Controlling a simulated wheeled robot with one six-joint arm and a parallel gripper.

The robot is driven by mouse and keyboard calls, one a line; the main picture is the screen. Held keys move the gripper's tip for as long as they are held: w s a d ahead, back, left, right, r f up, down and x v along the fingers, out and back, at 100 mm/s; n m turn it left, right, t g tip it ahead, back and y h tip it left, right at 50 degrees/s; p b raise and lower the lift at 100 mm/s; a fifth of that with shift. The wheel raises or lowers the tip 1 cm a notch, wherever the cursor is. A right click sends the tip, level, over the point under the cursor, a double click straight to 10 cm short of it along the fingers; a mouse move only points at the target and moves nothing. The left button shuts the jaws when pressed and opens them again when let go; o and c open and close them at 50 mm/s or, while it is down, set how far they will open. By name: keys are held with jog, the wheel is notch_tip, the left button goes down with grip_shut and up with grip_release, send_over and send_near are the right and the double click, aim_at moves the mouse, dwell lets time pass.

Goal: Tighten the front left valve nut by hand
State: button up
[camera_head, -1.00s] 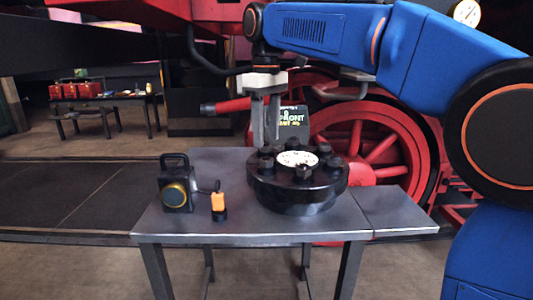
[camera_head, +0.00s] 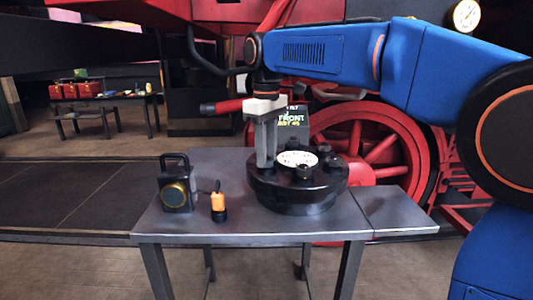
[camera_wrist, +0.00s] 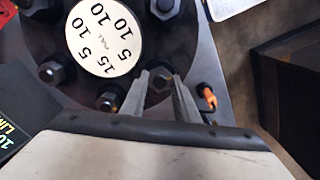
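The valve cover (camera_head: 298,197) is a thick black disc with several black nuts around a white numbered dial (camera_head: 297,158), lying on the grey table. My gripper (camera_head: 266,164) points straight down at the left edge of the cover. In the wrist view, its two grey fingers (camera_wrist: 159,80) stand on either side of a dark hex nut (camera_wrist: 158,84). The fingers look open, with little room around that nut. In the head view the fingers hide this nut. Another nut (camera_head: 303,172) stands at the front of the cover, and the dial also shows in the wrist view (camera_wrist: 104,38).
A black lamp (camera_head: 176,187) and an orange-and-black torch (camera_head: 218,205) stand left of the cover. A dark sign (camera_head: 293,123) stands behind it, near a red locomotive wheel (camera_head: 375,145). The table's (camera_head: 250,228) front strip and right end are clear.

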jog(key=shift+o, duration=0.2)
jog(key=shift+m, duration=0.4)
jog(key=m, duration=0.4)
jog(key=shift+m, duration=0.4)
jog(key=m, duration=0.5)
jog(key=shift+m, duration=0.3)
jog(key=o, duration=1)
jog(key=shift+o, duration=0.2)
notch_tip(320, 180, up, 17)
jog(key=shift+r, duration=0.2)
